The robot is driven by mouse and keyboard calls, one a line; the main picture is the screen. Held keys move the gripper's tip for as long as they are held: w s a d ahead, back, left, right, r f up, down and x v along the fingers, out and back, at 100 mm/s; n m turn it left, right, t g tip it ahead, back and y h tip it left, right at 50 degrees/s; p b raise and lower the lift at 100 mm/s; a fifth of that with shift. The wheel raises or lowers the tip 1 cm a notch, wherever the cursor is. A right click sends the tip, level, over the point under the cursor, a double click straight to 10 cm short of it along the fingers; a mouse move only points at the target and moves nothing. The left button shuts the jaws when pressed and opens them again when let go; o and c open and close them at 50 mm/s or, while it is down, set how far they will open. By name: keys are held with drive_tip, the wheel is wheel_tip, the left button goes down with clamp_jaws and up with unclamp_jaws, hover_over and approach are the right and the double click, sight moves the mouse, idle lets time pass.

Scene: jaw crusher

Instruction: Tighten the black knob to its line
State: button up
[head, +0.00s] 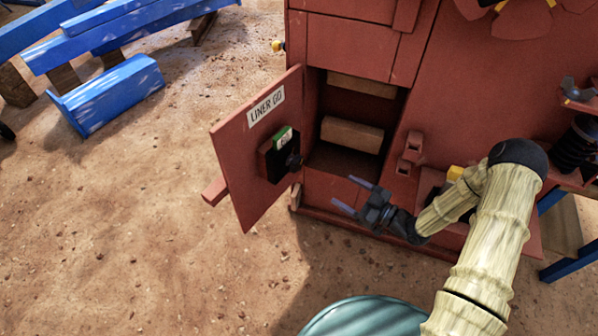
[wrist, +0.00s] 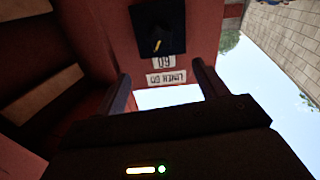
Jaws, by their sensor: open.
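The black knob (head: 294,162) sits on a dark box (head: 272,158) on the inner face of the open red door (head: 240,150). A green and white label (head: 285,138) is beside it. In the wrist view the dark knob area (wrist: 158,25) is beyond my fingers near the top, with a small yellowish mark on it. I cannot make out the line clearly. My gripper (head: 347,193) is open and empty, to the right of and below the knob, apart from it. In the wrist view my gripper (wrist: 162,76) has its fingers wide apart.
The open cavity (head: 350,130) holds wooden blocks. The red crusher body (head: 470,90) stands right. Sandy ground (head: 130,230) is clear at left; blue beams (head: 110,95) lie beyond.

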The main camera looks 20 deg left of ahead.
sight(299, 165)
drive_tip(key=shift+r, duration=0.1)
drive_tip(key=b+x, duration=0.1)
drive_tip(key=x, duration=1.6)
drive_tip(key=shift+a, duration=0.25)
drive_tip(key=c, duration=1)
